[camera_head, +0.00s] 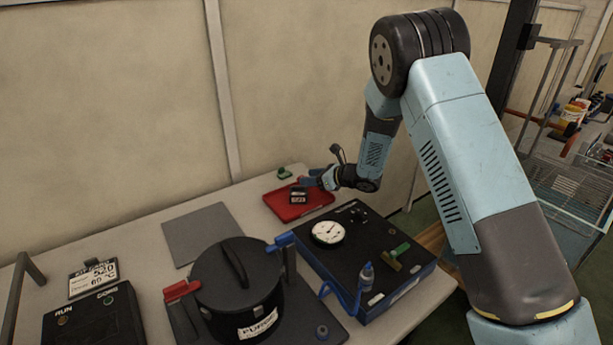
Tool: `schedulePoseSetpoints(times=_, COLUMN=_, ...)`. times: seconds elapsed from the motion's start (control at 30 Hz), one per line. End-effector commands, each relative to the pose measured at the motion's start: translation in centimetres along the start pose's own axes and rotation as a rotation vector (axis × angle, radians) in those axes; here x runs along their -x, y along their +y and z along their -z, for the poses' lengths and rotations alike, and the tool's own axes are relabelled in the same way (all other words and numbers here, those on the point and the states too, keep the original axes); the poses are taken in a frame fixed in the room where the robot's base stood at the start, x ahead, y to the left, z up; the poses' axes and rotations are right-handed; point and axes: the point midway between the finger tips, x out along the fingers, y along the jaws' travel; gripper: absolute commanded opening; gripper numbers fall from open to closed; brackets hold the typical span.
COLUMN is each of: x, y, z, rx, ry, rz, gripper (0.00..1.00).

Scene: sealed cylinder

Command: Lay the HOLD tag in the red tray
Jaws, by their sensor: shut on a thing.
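The red tray (278,206) lies at the back right of the table. The HOLD tag (298,198), a small dark piece with a light-lettered red face, is over the tray's middle. Its lettering is too small to read for certain. My gripper (306,183) reaches in from the right over the tray, low, and is shut on the tag at its upper edge. I cannot tell whether the tag touches the tray floor. The fingertips are small and partly hidden.
A green piece (284,173) lies behind the tray. In front stands a blue-black gauge box (372,262) with a dial, valve and green handle. A black lidded pot (236,285) with a red handle stands left of it. A grey mat (201,233) is bare.

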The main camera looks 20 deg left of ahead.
Motion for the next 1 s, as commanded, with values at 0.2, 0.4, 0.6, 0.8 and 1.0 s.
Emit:
schedulePoseSetpoints(times=0.2, x=0.0, y=0.0, z=0.1, rx=0.0, ry=0.0, rz=0.0, gripper=0.53)
schedulePoseSetpoints(times=0.4, x=0.0, y=0.0, z=0.1, rx=0.0, ry=0.0, rz=0.0, gripper=0.72)
schedulePoseSetpoints(times=0.6, x=0.0, y=0.0, z=0.1, rx=0.0, ry=0.0, rz=0.0, gripper=0.72)
schedulePoseSetpoints(times=0.8, x=0.4, y=-0.1, z=-0.9, rx=0.002, ry=-0.002, rz=0.001, gripper=0.72)
schedulePoseSetpoints(times=1.0, x=3.6, y=-0.1, z=-1.1, rx=-0.001, ry=-0.002, rz=0.003, gripper=0.72)
